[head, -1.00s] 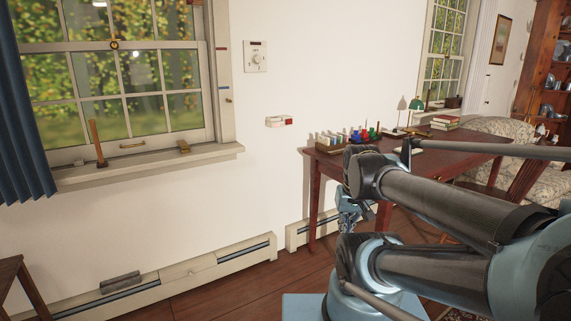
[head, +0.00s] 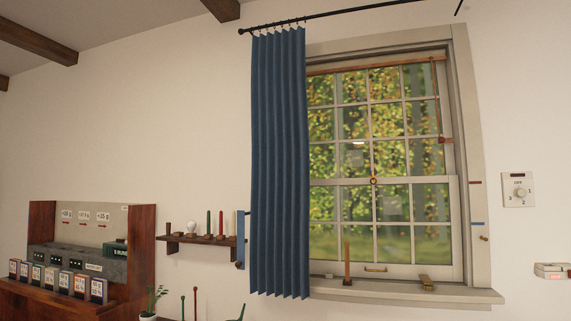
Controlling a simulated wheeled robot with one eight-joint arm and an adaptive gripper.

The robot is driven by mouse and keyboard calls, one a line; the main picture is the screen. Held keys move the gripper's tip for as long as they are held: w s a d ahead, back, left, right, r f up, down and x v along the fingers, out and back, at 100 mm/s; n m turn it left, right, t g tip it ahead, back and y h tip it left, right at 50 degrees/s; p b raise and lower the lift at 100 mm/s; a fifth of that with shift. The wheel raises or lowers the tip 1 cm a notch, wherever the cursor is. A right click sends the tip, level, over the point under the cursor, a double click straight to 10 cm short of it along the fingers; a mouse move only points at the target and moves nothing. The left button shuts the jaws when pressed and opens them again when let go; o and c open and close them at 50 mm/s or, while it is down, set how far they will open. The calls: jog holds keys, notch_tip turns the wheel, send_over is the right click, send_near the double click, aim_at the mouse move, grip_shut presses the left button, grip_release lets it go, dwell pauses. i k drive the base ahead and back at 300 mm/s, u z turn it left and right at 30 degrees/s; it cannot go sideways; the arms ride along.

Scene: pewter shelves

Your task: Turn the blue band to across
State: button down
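A narrow blue band (head: 242,238) stands upright against the wall just left of the blue curtain (head: 279,165), near the end of a small wall shelf. The curtain hangs straight in folds beside the window and is not gathered. A short flat blue mark (head: 478,224) also shows on the right window frame, below a red mark (head: 475,183). The frames do not settle whether this mark is part of the task. My gripper is out of view.
The wall shelf (head: 196,239) holds several small items. A wooden cabinet (head: 137,235) stands at far left, with a plant (head: 152,300) near it. The window sill (head: 400,294) juts out below the window. A dial plate (head: 518,190) is on the right wall.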

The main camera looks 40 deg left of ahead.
aim_at(240, 265)
jog(key=u, duration=1.75)
